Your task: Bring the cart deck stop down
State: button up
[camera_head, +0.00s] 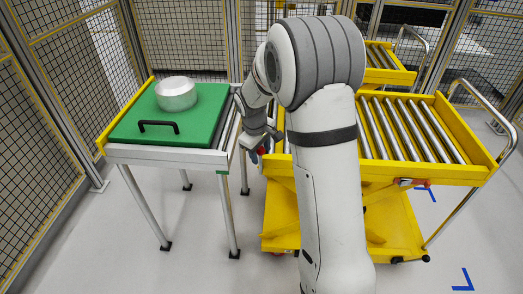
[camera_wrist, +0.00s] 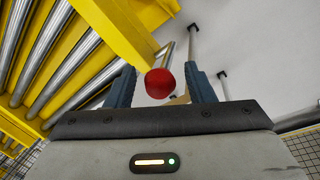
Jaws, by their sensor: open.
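The yellow cart (camera_head: 450,174) with a roller deck stands at the right in the head view. A red ball knob (camera_wrist: 159,83) shows between the two fingers of my gripper (camera_wrist: 161,70) in the wrist view. The fingers are apart, with gaps visible beside the knob. In the head view my gripper (camera_head: 258,143) is at the cart's left side, by the table, and the red knob (camera_head: 261,150) is partly hidden there. Another red knob (camera_head: 427,183) is on the cart's front right edge. My arm hides the cart's front left, so the stop's position is unclear.
A roller table (camera_head: 170,156) at the left carries a green board (camera_head: 205,127) with a black handle (camera_head: 158,127) and a silver housing (camera_head: 176,95). Another yellow roller cart (camera_head: 390,76) stands behind. Mesh fencing surrounds the area. Floor at the front left is clear.

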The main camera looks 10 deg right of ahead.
jog(key=shift+c, duration=0.3)
grip_shut()
dwell(0.3)
